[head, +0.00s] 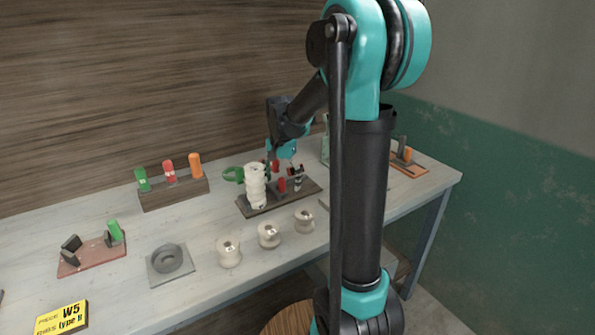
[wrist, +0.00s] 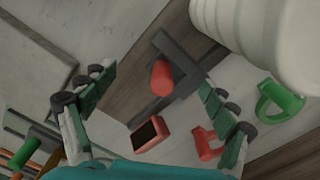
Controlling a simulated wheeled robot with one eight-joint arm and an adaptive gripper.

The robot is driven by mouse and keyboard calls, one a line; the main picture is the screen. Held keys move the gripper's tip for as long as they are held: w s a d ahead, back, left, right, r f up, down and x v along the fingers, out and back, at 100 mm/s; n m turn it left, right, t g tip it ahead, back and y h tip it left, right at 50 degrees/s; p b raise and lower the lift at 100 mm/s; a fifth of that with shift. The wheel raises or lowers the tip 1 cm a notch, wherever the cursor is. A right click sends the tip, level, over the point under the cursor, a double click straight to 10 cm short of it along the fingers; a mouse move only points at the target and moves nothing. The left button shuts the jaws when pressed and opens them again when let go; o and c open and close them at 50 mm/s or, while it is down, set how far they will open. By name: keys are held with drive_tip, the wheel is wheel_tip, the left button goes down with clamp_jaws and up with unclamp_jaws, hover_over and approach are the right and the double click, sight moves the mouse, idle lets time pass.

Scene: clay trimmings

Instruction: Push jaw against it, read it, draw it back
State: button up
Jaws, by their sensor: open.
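A dark wooden board (head: 310,194) on the bench bears a white ribbed clay piece (head: 255,187), small red parts and dark metal pieces. In the wrist view a red round knob (wrist: 162,77) stands on a dark grey metal jaw (wrist: 183,68). A red-framed block with a dark face (wrist: 150,134) and a red handle-like part (wrist: 207,143) lie lower. The white piece (wrist: 265,35) fills the upper right, partly cut off. My gripper (wrist: 157,78) is open, its fingers on either side of the knob with visible gaps. Its tips are hard to see in the head view.
A green ring (head: 232,174) sits beside the white piece. Several white spools (head: 228,252) line the front. An orange-brown tray (head: 410,170) lies right.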

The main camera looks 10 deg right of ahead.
drive_tip(key=shift+r, duration=3.05)
